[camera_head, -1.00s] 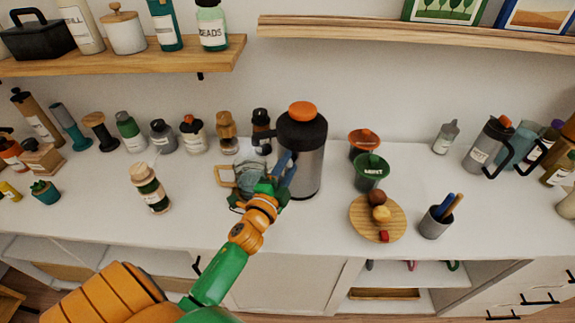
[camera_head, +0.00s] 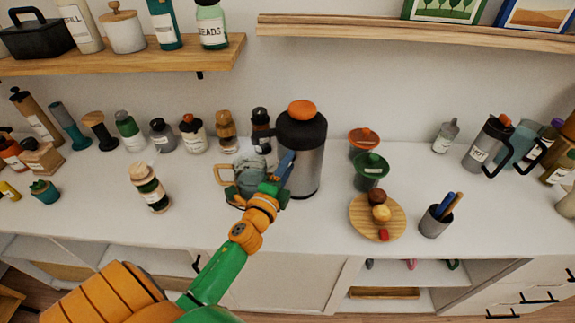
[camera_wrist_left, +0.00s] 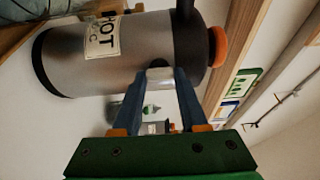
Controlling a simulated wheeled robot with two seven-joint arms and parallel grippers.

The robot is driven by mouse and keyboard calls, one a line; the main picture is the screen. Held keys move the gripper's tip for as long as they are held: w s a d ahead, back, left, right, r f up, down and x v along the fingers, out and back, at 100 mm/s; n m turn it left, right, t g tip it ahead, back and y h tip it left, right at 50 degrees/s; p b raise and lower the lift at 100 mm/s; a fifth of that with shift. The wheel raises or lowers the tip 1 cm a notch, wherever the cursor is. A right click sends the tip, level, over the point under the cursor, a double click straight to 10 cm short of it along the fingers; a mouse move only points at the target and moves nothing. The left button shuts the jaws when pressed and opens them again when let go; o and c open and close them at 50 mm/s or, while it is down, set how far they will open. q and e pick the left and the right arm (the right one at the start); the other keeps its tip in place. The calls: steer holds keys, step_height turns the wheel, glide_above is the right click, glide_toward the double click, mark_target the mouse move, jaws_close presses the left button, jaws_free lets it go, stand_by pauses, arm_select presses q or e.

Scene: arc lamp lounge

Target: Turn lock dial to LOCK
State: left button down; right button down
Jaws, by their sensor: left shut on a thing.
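A tall silver carafe (camera_head: 307,160) with a dark lid (camera_head: 302,130) and an orange top (camera_head: 302,110) stands on the white counter. In the left wrist view the carafe (camera_wrist_left: 150,48) fills the upper part, sideways, with a label reading HOT. My left gripper (camera_head: 287,163) is at the carafe's left side. In the wrist view the blue fingers (camera_wrist_left: 160,78) are shut on a small pale grey piece at the carafe's side. It may be the lock dial; I cannot read any marking on it. My right gripper is out of view.
A grey-teal pot (camera_head: 250,168) with a wooden handle stands just left of my gripper. Orange-rimmed (camera_head: 363,141) and green-rimmed (camera_head: 371,170) cups and a round wooden board (camera_head: 367,223) stand to the right. Several bottles line the back left. The front counter is mostly clear.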

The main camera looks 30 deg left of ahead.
arm_select(q)
steer(key=shift+c, duration=2.2)
jaws_free()
steer(key=s+d+b, duration=0.1)
steer(key=s, duration=0.6)
steer(key=shift+d, duration=0.2)
steer(key=shift+w, duration=0.1)
